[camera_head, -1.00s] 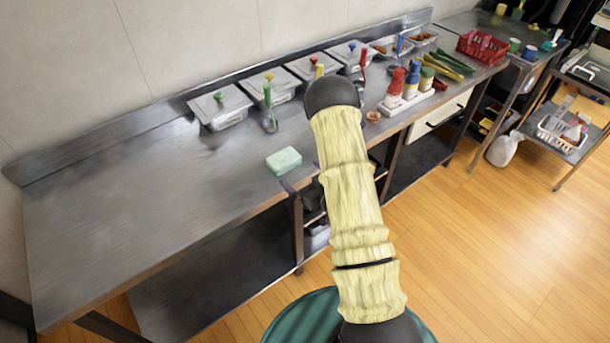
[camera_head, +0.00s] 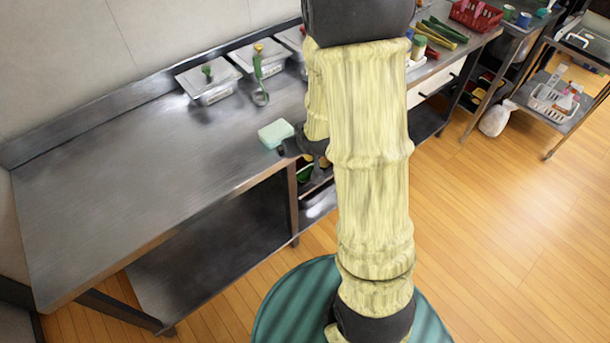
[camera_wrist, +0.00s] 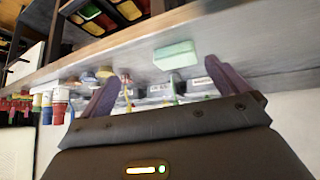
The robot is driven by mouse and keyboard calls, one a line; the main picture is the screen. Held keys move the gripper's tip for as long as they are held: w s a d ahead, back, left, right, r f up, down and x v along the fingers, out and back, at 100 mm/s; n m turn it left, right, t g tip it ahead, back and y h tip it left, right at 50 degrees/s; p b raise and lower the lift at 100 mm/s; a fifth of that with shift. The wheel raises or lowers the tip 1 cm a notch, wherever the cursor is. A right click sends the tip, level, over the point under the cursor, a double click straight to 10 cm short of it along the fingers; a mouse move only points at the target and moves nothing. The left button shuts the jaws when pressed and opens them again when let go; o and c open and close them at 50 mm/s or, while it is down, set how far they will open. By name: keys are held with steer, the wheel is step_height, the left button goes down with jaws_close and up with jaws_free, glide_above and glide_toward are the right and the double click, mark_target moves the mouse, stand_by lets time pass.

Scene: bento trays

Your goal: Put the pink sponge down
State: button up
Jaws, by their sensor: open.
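A pale mint-green sponge (camera_head: 275,134) lies on the steel counter (camera_head: 140,155) near its front edge. I see no pink sponge in either view. The green sponge also shows in the wrist view (camera_wrist: 176,54), beyond and between my two purple fingers. My gripper (camera_wrist: 170,90) is open, with nothing between its fingers. In the head view only a dark part of my gripper shows just right of the sponge, at the counter's front edge. My arm hides the rest, and I cannot tell whether a finger touches the sponge.
Cucumbers (camera_head: 441,32) and a red basket (camera_head: 474,14) are farther right. The left counter is clear. Shelves lie beneath, and wooden floor is open at right.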

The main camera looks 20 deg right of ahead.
steer(key=s+a+r+g, duration=0.2)
steer(key=s+r, duration=0.1)
steer(key=s, duration=0.4)
steer(key=s+a+r+m+g, duration=0.1)
steer(key=s+a+r+g, duration=0.1)
steer(key=s, duration=0.5)
steer(key=shift+s+a+r+g, duration=0.3)
steer(key=shift+r+g, duration=0.1)
steer(key=shift+g, duration=0.3)
